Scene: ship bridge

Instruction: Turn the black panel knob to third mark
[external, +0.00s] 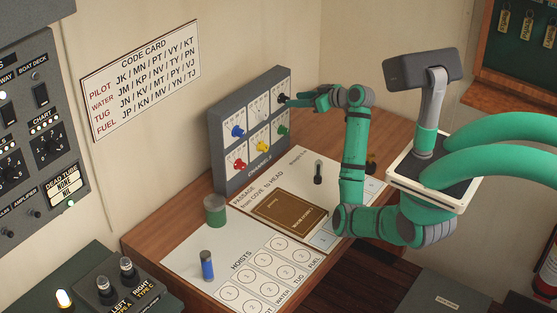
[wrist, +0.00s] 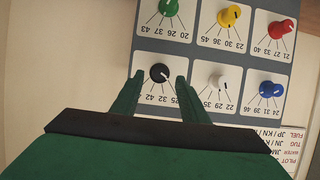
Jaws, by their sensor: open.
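The black panel knob (wrist: 160,73) is on a white plate of the grey channel panel (wrist: 134,95), which appears upside down in the wrist view. Numbered marks fan out around it; its white pointer line is too small to read surely against them. In the external view the panel (external: 221,165) stands upright on the desk, with the black knob at its upper right, largely hidden by my gripper (external: 293,101). In the wrist view my gripper (wrist: 159,79) is open, with one finger on each side of the knob. I cannot tell whether either finger touches it.
Neighbouring knobs are close: white (wrist: 218,81) beside, green (wrist: 168,7) in the other row, plus yellow (wrist: 229,16), red (wrist: 281,27) and blue (wrist: 267,88). On the desk are a brown book (external: 290,219), a green cylinder (external: 215,209) and a blue peg (external: 207,265).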

